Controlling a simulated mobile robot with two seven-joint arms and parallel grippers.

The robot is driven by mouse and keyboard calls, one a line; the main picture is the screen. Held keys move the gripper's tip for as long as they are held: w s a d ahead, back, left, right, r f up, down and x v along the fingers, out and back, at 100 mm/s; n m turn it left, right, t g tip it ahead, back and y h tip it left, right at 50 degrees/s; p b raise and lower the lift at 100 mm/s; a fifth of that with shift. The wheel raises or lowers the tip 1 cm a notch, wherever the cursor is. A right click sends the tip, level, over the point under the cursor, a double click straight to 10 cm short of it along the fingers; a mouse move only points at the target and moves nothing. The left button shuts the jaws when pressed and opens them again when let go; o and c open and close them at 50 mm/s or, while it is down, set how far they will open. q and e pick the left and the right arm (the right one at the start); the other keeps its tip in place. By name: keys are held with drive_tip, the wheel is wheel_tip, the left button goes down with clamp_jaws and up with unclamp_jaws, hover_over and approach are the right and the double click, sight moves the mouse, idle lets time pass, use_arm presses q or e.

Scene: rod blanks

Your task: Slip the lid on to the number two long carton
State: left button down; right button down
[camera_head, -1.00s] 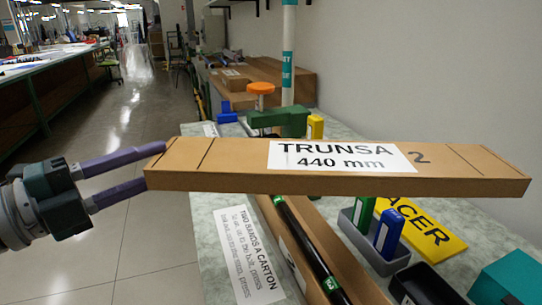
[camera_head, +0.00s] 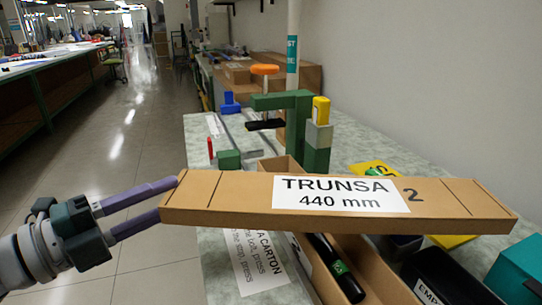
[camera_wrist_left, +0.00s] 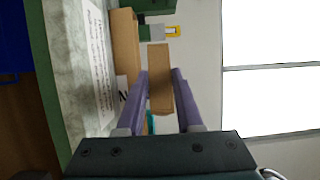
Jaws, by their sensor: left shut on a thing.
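The lid (camera_head: 240,195) is a long, shallow brown cardboard piece with a white TRUNSA 440 mm label and a "2". My left gripper (camera_head: 168,200) is shut on its left end. The lid is held in the air, nearly level and crosswise over the bench. In the left wrist view the lid (camera_wrist_left: 160,85) shows end-on between the purple fingers. Below and behind it stands a long open carton (camera_head: 375,275), running away from me, with a black rod (camera_head: 335,270) with a green band inside. The lid hides the carton's middle. My right gripper is not in view.
A green clamp fixture (camera_head: 318,140) with a yellow-topped block (camera_head: 321,110) and an orange knob (camera_head: 265,69) stands behind the lid. At the right are a black bin (camera_head: 445,275), a teal box (camera_head: 520,270) and a yellow sign (camera_head: 375,169). An instruction sheet (camera_head: 255,260) lies left of the carton.

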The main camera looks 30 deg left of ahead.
use_arm(q)
drive_tip(key=shift+f, duration=0.25)
drive_tip(key=c, duration=0.6)
unclamp_jaws()
drive_tip(key=shift+r, duration=0.1)
drive_tip(key=shift+o, duration=0.2)
drive_tip(key=v, duration=1.2)
drive_tip(key=shift+r, duration=0.3)
drive_tip(key=shift+o, duration=0.5)
